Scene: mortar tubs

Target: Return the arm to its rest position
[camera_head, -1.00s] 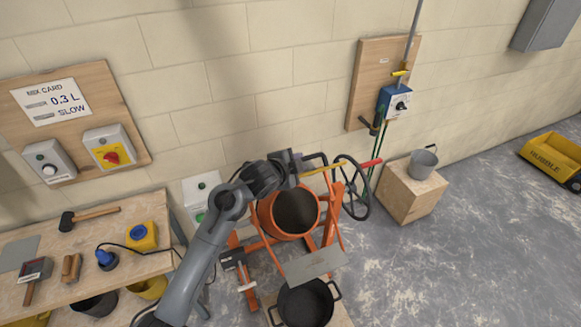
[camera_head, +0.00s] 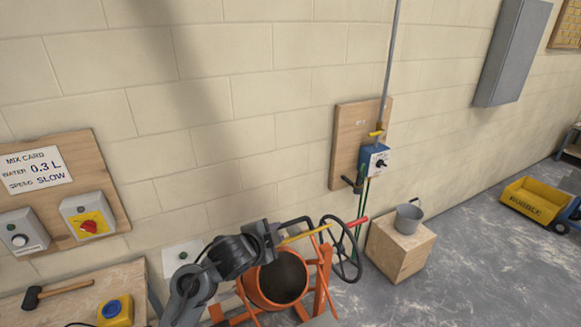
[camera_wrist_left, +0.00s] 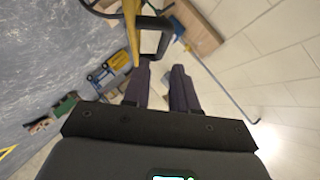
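My left arm comes in from the lower left in the head view. Its gripper (camera_head: 278,236) is near the orange mixer's (camera_head: 322,280) top, beside a black bent handle (camera_head: 296,221) and a yellow bar (camera_head: 303,236). In the left wrist view, the two dark fingers (camera_wrist_left: 163,85) stand apart with a gap between them and nothing visibly held. The black handle (camera_wrist_left: 164,42) and yellow bar (camera_wrist_left: 131,32) show just beyond the fingertips; I cannot tell if they touch. My right gripper is not in view.
The mixer's black handwheel (camera_head: 343,252) is right of the gripper. A grey bucket (camera_head: 408,218) stands on a wooden block (camera_head: 400,247). A blue dial box (camera_head: 374,160) hangs on the wall. A workbench (camera_head: 75,281) is at lower left. Floor at right is clear up to a yellow rubble skip (camera_head: 535,200).

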